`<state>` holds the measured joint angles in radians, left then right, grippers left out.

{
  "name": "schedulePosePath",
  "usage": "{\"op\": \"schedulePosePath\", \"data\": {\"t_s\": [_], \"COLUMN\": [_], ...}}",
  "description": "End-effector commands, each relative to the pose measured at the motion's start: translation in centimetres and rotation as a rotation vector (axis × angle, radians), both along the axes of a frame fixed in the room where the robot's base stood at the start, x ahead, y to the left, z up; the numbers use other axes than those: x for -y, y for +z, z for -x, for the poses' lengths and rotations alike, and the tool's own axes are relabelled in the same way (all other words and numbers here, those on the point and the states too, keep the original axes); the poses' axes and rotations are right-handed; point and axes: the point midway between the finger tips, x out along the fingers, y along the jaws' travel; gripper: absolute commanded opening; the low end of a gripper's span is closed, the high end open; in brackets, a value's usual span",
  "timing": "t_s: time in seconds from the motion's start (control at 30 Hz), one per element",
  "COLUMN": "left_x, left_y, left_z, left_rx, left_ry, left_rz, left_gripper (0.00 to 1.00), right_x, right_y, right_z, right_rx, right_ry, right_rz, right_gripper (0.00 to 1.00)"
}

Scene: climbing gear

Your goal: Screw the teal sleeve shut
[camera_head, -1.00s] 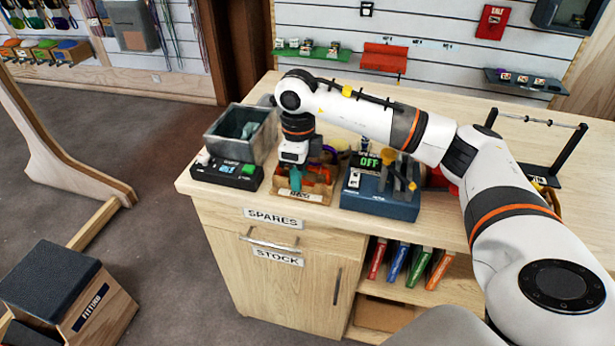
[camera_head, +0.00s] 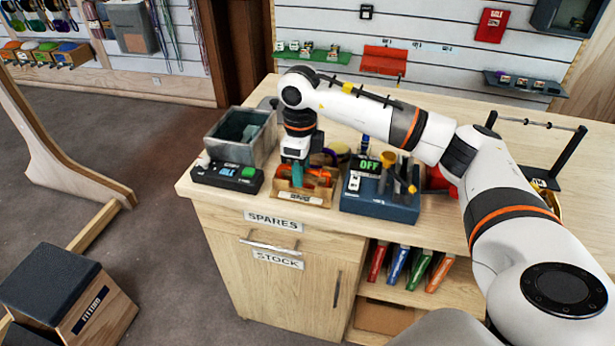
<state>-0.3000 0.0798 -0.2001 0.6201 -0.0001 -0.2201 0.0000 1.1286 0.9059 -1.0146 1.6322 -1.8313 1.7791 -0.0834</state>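A small teal piece (camera_head: 297,177), which looks like the teal sleeve, shows upright at the small wooden tray (camera_head: 315,199) on the counter. Red-orange gear (camera_head: 320,174) lies beside it in the tray. My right arm reaches in from the right, and its gripper (camera_head: 297,164) points straight down over the tray, right at the teal piece. The fingertips are too small and too covered to tell whether they are closed on it. How far the sleeve is turned cannot be seen. My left gripper is not in view.
A grey open bin (camera_head: 226,152) and a black box with a green button (camera_head: 226,177) stand left of the tray. A blue device marked OFF (camera_head: 376,207) stands close on the right. A black rack (camera_head: 541,150) is farther right. The counter's front edge is near.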

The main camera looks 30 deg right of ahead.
Motion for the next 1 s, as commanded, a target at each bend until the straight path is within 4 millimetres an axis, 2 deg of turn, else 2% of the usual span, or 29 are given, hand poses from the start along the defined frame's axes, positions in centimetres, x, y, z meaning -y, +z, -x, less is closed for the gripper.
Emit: {"op": "schedulePosePath", "data": {"t_s": [0.03,0.23,1.0], "left_x": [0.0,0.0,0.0], "left_y": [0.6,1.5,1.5], "left_z": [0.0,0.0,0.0], "left_rx": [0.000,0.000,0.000], "left_ry": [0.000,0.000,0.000], "left_rz": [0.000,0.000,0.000], "left_gripper": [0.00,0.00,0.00], "right_x": [0.0,-0.1,-0.7], "right_y": [0.7,2.1,2.1], "right_z": [-0.1,-0.1,0.5], "right_rx": [0.001,0.001,0.000], "right_ry": [0.000,0.000,0.000], "right_rz": [0.000,-0.001,0.000], "right_gripper": [0.40,0.40,0.40]}}
